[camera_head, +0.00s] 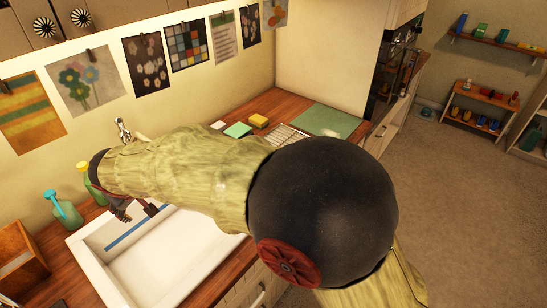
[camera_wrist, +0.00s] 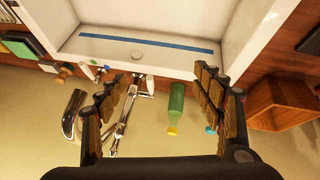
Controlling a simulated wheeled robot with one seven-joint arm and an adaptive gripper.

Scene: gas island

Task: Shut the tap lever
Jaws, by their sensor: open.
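The chrome tap (camera_head: 123,130) stands at the back of the white sink (camera_head: 150,262) in the head view, partly hidden behind my arm. In the wrist view, a curved chrome piece (camera_wrist: 72,113) and a slimmer chrome piece (camera_wrist: 124,125) show below the sink rim. The slimmer piece lies beside my left-hand finger and is partly covered by it; I cannot tell surely which is the lever. My gripper (camera_wrist: 168,76) is open with nothing between its fingers. In the head view my gripper (camera_head: 132,211) is over the sink's back left part, mostly hidden by my arm.
A green bottle with a yellow cap (camera_wrist: 176,108) stands between the fingers' lines in the wrist view, close by. A teal-topped spray bottle (camera_head: 66,210) and a wooden box (camera_head: 20,262) are left of the sink.

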